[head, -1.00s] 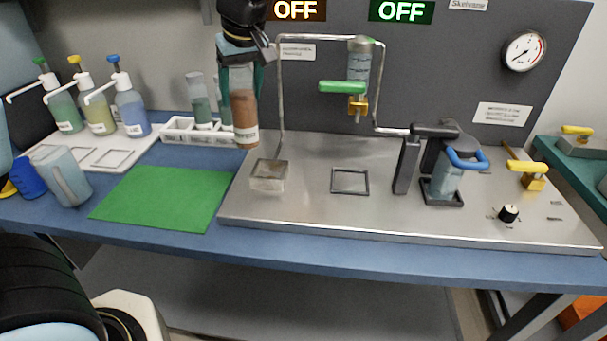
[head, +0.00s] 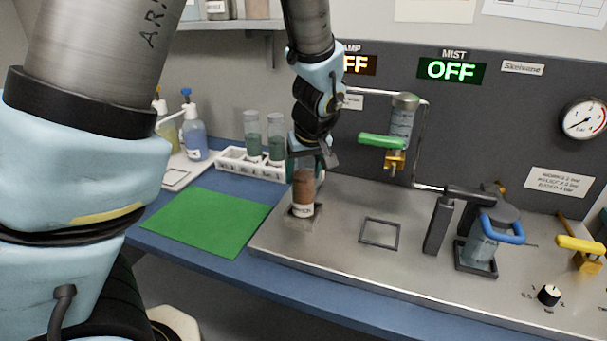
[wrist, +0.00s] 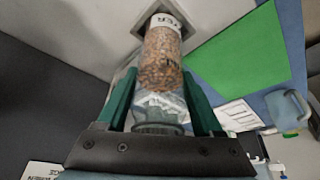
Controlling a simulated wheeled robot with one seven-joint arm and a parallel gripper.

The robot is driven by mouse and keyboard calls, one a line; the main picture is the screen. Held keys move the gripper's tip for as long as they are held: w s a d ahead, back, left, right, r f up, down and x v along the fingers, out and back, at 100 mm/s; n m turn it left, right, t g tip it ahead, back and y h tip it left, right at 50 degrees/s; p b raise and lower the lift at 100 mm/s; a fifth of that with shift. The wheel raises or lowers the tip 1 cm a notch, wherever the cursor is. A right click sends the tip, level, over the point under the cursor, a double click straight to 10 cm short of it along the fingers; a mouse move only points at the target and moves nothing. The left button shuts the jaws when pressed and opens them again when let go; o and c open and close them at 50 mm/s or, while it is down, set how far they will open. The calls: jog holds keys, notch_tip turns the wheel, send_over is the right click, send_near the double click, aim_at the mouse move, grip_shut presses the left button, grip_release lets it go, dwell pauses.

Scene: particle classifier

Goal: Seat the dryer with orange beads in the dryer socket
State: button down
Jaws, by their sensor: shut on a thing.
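The dryer with orange beads (head: 303,190) is a clear cylinder with orange-brown beads and a white label at its lower end. It stands upright at the dryer socket (head: 289,213), a square metal holder at the left of the steel panel. In the wrist view the dryer (wrist: 161,60) has its labelled end inside the square socket opening (wrist: 198,14). I cannot tell whether it is fully down. My gripper (head: 307,160) is shut on the dryer's upper part; its green fingers (wrist: 160,105) lie on both sides of it in the wrist view.
A white rack (head: 235,163) with two green-bead dryers stands behind left. A green mat (head: 205,222) lies left of the steel panel. An empty square frame (head: 380,233) is to the right. A green-handled valve (head: 382,140) and pipe rise behind it.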

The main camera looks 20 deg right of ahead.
jog(key=shift+f, duration=0.55)
jog(key=shift+c, duration=0.2)
grip_release()
jog(key=shift+r, duration=0.2)
jog(key=b+v, duration=0.1)
jog(key=v, duration=1)
jog(key=shift+s+r+b, duration=0.15)
jog(key=shift+r+b, duration=0.15)
jog(key=shift+r, duration=0.1)
